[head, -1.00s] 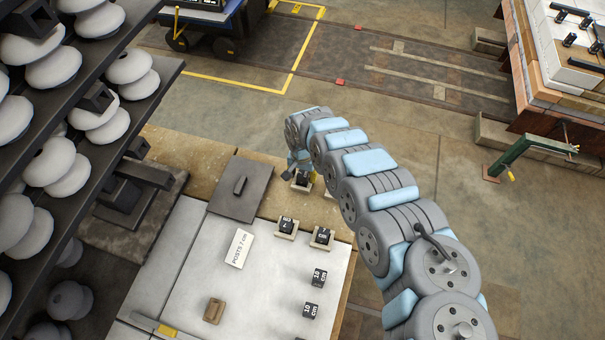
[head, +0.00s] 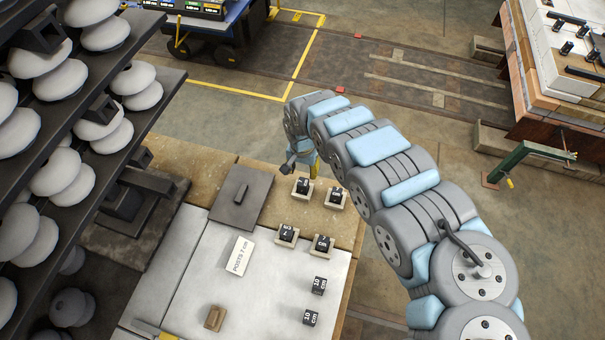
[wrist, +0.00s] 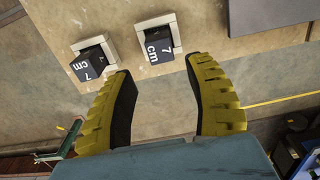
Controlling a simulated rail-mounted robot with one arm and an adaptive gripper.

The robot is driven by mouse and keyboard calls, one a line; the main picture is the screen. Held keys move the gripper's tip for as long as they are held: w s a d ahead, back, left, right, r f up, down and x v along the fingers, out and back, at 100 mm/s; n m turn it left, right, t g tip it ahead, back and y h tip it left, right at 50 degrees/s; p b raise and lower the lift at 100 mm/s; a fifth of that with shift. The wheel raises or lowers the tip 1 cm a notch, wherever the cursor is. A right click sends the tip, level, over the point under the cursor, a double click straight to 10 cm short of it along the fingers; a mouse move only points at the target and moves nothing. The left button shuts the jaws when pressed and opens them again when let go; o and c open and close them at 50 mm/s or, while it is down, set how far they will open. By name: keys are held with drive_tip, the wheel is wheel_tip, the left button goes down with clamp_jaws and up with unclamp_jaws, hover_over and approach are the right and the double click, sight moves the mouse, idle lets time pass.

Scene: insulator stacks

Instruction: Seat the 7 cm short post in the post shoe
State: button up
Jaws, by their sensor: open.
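My gripper (head: 303,168) is open and empty, just beyond the far edge of the work table in the head view. In the wrist view its two yellow fingers (wrist: 161,70) are spread, with nothing between them. A dark post marked 7 cm (wrist: 157,44) sits in a pale square shoe (wrist: 141,26) ahead of the fingertips. A second 7 cm post (wrist: 88,66) stands in another shoe to its left; it looks leaning, but I cannot tell tilt from perspective. The head view shows this far pair of posts (head: 303,186) (head: 335,196) in their shoes, apart from my gripper.
Two more posts (head: 287,233) (head: 322,242) stand in shoes nearer. Two 10 cm blocks (head: 319,285) (head: 310,318), a sign reading POSTS 7 cm (head: 238,256) and a brown block (head: 215,318) are on the pale top. An insulator rack (head: 90,105) stands at left.

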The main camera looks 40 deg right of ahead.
sight(303, 183)
drive_tip(key=shift+r+p, duration=0.3)
drive_tip(key=shift+r, duration=1.65)
